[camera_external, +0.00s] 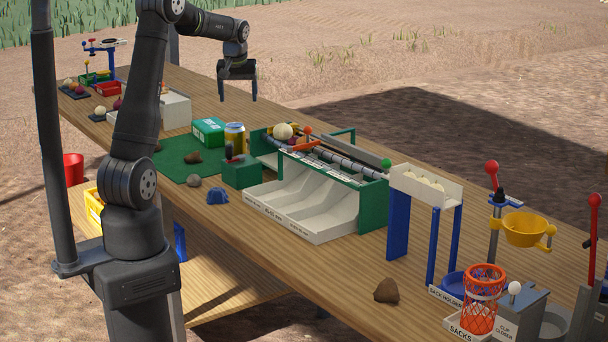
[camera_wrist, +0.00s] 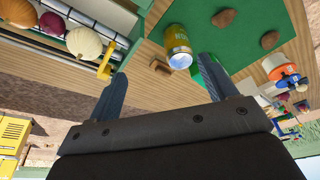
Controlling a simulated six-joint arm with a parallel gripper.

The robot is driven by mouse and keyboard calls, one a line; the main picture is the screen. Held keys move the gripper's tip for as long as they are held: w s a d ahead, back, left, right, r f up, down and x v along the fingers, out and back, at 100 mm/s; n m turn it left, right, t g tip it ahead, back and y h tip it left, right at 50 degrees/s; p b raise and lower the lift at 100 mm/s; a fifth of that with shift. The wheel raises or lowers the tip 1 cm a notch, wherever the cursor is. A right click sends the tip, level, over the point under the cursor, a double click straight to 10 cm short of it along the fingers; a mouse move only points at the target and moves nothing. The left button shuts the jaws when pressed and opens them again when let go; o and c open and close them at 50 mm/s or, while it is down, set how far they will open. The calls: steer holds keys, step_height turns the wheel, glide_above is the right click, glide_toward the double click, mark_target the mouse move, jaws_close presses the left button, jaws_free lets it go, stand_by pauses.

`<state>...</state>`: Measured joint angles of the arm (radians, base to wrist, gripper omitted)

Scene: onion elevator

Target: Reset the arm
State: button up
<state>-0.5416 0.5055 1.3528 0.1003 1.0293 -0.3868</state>
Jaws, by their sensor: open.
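My gripper (camera_external: 238,98) is raised above the far side of the wooden table in the external view, fingers pointing down. In the wrist view my gripper (camera_wrist: 160,88) shows two dark fingers spread apart with nothing between them.
A green and white sorting rack (camera_external: 375,205) with onions (camera_external: 284,131) stands mid-table. A green mat (camera_external: 182,172) holds brown lumps. A sack holder (camera_external: 437,189), an orange net basket (camera_external: 482,298) and a yellow bowl (camera_external: 524,230) stand at the right. The air around my gripper is clear.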

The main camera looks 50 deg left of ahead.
steer(key=w+d+m, duration=0.2)
steer(key=w+d, duration=0.2)
steer(key=d, duration=1.3)
steer(key=shift+w+d+r+m, duration=0.15)
steer(key=shift+d+m, duration=0.05)
steer(key=shift+m, duration=0.2)
